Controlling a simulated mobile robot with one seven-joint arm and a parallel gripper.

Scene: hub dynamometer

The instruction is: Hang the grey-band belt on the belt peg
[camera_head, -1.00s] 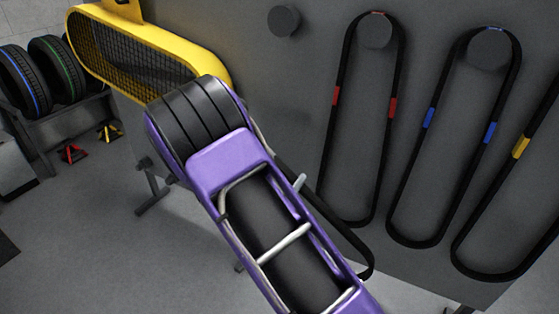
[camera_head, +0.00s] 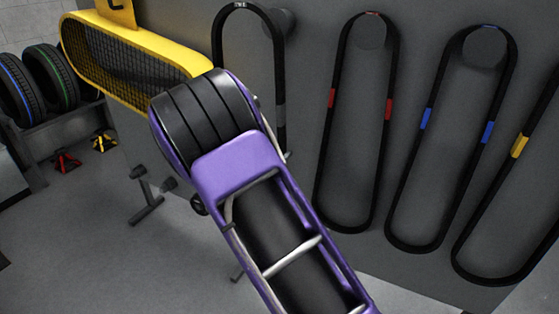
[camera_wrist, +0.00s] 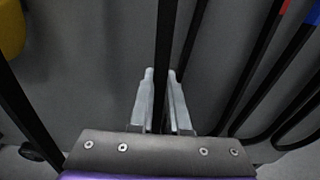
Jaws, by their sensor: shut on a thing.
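The grey-band belt (camera_head: 279,78) is a long black loop with a grey band (camera_head: 279,117) on its right strand. It hangs upright in the head view, and its lower part is hidden behind my arm. The belt peg (camera_head: 288,20) is a dark round stub on the grey panel, partly behind the upper right strand of the belt. The loop's top lies up and left of the peg. In the wrist view my gripper (camera_wrist: 160,76) is shut on a black strand (camera_wrist: 166,35) of this belt.
Belts with red bands (camera_head: 331,98), blue bands (camera_head: 425,118) and yellow bands (camera_head: 519,146) hang to the right on the same panel (camera_head: 300,210). A yellow mesh guard (camera_head: 140,30) stands at the left. Tyres (camera_head: 45,75) sit on a rack at the far left.

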